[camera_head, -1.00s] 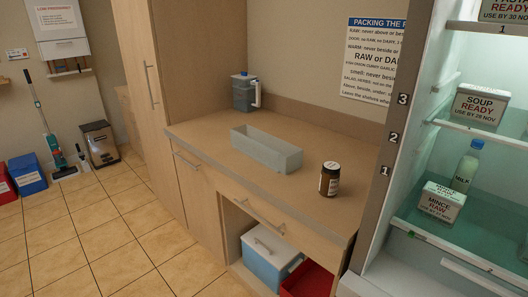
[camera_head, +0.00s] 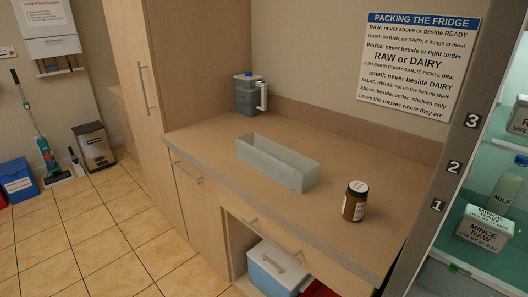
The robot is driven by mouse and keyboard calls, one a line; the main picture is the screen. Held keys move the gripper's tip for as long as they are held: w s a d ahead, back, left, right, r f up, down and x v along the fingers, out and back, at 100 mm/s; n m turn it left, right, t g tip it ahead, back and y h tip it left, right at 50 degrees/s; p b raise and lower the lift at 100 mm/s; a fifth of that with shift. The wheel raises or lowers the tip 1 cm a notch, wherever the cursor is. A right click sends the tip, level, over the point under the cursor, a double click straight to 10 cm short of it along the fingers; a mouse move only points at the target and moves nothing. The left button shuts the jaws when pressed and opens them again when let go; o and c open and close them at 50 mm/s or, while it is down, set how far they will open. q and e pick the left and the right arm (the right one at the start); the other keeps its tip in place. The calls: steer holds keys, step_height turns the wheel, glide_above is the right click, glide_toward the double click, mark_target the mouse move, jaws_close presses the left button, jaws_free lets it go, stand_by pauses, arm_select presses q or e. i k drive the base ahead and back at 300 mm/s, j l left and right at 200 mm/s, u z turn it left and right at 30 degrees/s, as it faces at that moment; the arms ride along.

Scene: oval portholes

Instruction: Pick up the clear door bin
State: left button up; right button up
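The clear door bin (camera_head: 290,167) is a long, open-topped, see-through grey box. It stands upright on the wooden counter (camera_head: 222,173), near the middle, and looks empty. Neither of my grippers shows in the head view, and nothing touches the bin.
A lidded jug (camera_head: 246,94) stands at the back left. The open fridge with a milk bottle (camera_head: 506,187) and a mince box (camera_head: 484,229) is at right.

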mark_target(292, 170)
steer(key=i+j+z, duration=0.7)
steer(key=i+j, duration=0.1)
steer(key=i, duration=0.05)
